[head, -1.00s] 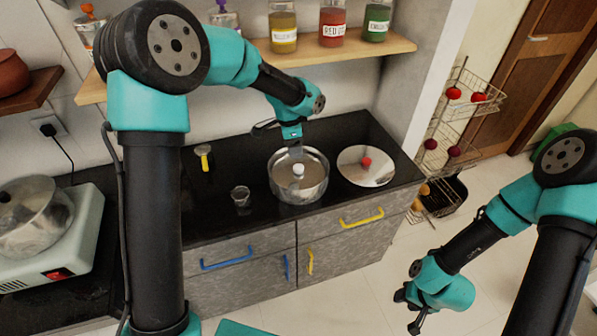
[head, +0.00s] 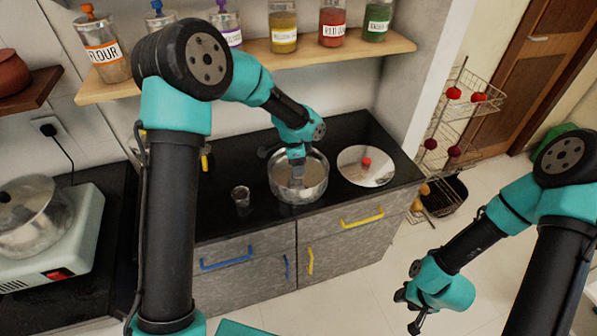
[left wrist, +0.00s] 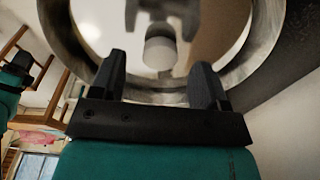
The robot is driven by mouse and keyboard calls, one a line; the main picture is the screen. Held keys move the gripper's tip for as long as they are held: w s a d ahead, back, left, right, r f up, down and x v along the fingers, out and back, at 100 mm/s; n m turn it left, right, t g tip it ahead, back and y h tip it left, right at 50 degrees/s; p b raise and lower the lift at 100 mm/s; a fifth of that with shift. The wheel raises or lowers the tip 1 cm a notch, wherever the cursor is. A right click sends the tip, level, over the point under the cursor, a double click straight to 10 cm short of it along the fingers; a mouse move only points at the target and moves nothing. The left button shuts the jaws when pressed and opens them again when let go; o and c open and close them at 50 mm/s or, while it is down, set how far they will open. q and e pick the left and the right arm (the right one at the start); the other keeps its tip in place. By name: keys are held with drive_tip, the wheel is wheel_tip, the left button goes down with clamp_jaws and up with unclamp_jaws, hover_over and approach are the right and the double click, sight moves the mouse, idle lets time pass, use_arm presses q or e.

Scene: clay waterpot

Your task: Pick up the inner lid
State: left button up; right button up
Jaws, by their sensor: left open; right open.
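The inner lid (head: 316,169) is a shiny disc set inside the round metal pot (head: 304,194) on the black counter. In the left wrist view its mirror-like surface (left wrist: 215,40) reflects my gripper, and its pale round knob (left wrist: 158,52) shows between my fingers. My left gripper (head: 296,180) points down over the lid, open; in the head view it hides the knob. In the wrist view the left gripper's fingers (left wrist: 158,78) stand apart on either side of the knob, with no contact visible. My right gripper (head: 414,308) is open and empty, off to the right over the floor.
A lid with a red knob (head: 378,178) lies on the counter right of the pot. A small glass (head: 240,195) stands left of it. A shelf (head: 262,52) with several jars is above and behind my left arm. A stove (head: 75,245) is at the left.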

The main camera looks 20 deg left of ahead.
use_arm(q)
wheel_tip(320, 180, down, 2)
drive_tip(key=shift+d+f, duration=0.1)
idle(0.4)
drive_tip(key=c, duration=1)
drive_tip(key=shift+c, duration=0.2)
drive_tip(key=shift+r, duration=0.25)
wheel_tip(320, 180, up, 2)
drive_tip(key=shift+r, duration=0.1)
drive_tip(key=shift+s+d+r, duration=0.15)
drive_tip(key=shift+s+r, duration=0.2)
drive_tip(key=shift+r, duration=0.25)
drive_tip(key=s+d+r, duration=0.1)
drive_tip(key=s+d, duration=0.3)
drive_tip(key=s, duration=1)
drive_tip(key=shift+s+r, duration=0.15)
drive_tip(key=shift+s, duration=0.15)
